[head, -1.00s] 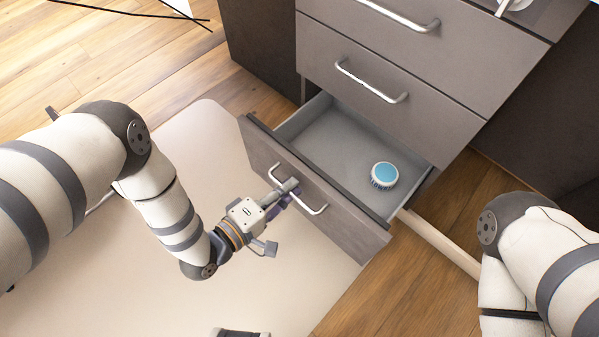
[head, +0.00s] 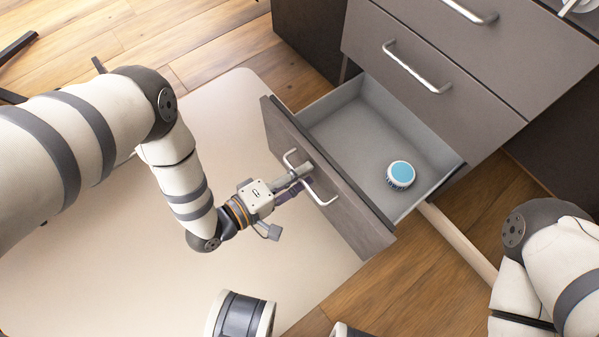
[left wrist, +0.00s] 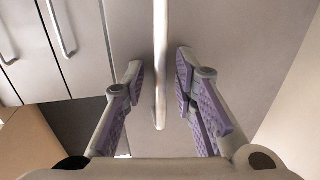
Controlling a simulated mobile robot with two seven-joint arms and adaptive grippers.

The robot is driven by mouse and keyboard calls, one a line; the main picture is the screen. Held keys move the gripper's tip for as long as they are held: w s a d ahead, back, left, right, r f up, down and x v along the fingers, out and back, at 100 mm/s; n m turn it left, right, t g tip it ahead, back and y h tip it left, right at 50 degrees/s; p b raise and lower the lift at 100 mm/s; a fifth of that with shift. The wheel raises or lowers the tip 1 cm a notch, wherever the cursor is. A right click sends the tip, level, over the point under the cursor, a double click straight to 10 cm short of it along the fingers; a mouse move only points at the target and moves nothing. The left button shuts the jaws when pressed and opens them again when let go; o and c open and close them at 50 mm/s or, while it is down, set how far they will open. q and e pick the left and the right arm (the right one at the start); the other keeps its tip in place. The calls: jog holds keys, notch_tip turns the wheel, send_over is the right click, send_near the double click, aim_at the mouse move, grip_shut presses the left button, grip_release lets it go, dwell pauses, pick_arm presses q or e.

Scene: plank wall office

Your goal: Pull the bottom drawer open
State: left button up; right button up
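The bottom drawer (head: 345,205) of the grey cabinet (head: 440,70) stands well out, with its grey inside in view. A round white object with a blue top (head: 401,174) lies in it, toward the right side. The silver bar handle (head: 317,196) is on the drawer front. My left gripper (head: 301,174) is at this handle. In the left wrist view the handle (left wrist: 160,40) runs between the two fingers of the left gripper (left wrist: 160,76), with a visible gap on each side, so it is open around the bar. My right gripper is out of view.
Two closed drawers with bar handles (head: 418,68) are above the open one. A pale wooden bar (head: 458,240) lies low at the right of the drawer. A beige mat (head: 120,270) covers the floor in front, with bare wooden planks (head: 375,295) beside it.

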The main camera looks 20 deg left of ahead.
pick_arm(q)
jog(key=v, duration=1.2)
